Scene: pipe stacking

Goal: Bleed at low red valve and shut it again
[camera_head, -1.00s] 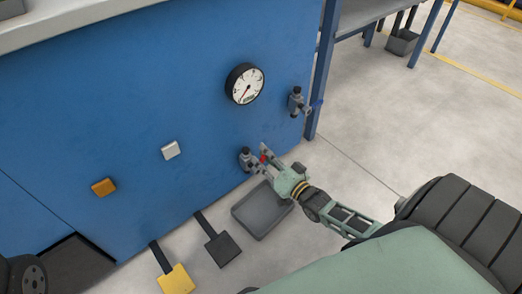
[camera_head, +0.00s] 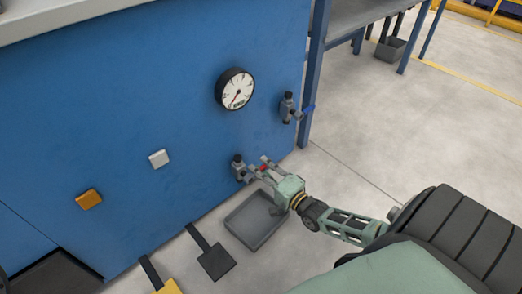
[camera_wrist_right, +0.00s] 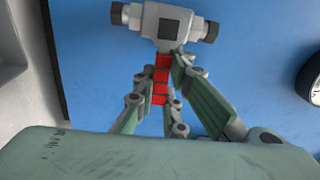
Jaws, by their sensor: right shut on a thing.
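The low valve (camera_head: 239,168) is a grey fitting with a dark knob on the blue wall, low and near its right end. Its red handle (camera_head: 264,169) points outward to the right of the body. My right gripper (camera_head: 260,167) is shut on the red handle. In the right wrist view the red handle (camera_wrist_right: 161,66) runs from the valve body (camera_wrist_right: 165,22) down between the fingers (camera_wrist_right: 163,88), which hide part of it. My left gripper is not in view.
A grey tray (camera_head: 237,240) lies on the floor below the valve. A round gauge (camera_head: 235,90) and a second valve with a blue handle (camera_head: 289,108) are higher on the wall. Black (camera_head: 215,262) and yellow (camera_head: 168,287) pedals stand left of the tray. Open floor lies right.

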